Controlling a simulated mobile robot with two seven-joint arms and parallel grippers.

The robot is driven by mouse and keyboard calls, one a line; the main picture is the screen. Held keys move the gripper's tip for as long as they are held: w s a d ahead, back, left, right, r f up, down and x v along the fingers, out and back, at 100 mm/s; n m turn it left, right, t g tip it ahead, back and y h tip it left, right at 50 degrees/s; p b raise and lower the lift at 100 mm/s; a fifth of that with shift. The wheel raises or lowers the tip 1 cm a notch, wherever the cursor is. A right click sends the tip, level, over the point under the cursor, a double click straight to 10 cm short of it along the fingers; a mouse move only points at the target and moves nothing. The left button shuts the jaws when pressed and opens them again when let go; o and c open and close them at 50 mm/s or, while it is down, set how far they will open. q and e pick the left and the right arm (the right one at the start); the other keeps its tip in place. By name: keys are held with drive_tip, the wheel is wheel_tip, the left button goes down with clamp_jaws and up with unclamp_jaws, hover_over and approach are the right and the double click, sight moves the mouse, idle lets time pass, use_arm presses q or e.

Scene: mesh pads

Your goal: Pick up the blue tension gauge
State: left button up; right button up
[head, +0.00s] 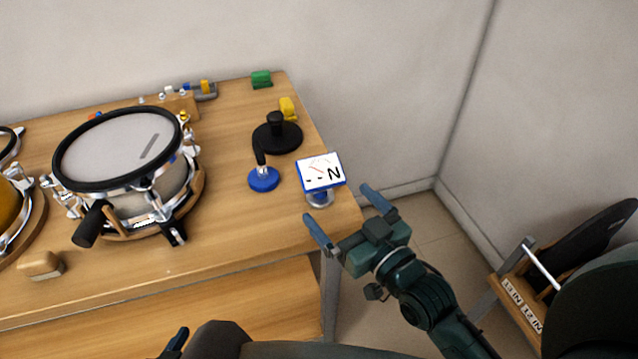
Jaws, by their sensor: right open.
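The blue tension gauge (320,172) stands near the right end of the wooden table, its white dial face marked "N" with blue edges and a round metallic foot below. My right gripper (349,216) is open and empty, just in front and to the right of the gauge at the table's corner. Its two blue fingers point toward the gauge and appear apart from it.
Left of the gauge is a blue round-based tool (264,180) with a black handle. Behind are a black disc with a knob (277,136), a yellow block (288,108) and a green block (261,79). A mesh-headed drum (118,150) fills the left. A rack (522,290) stands right.

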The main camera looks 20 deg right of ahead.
sight(318, 179)
drive_tip(key=x, duration=0.7)
drive_tip(key=shift+w+r, duration=0.2)
drive_tip(key=shift+r, duration=0.15)
drive_tip(key=shift+w+a, duration=0.1)
drive_tip(key=shift+w, duration=0.35)
drive_tip(key=shift+c, duration=0.6)
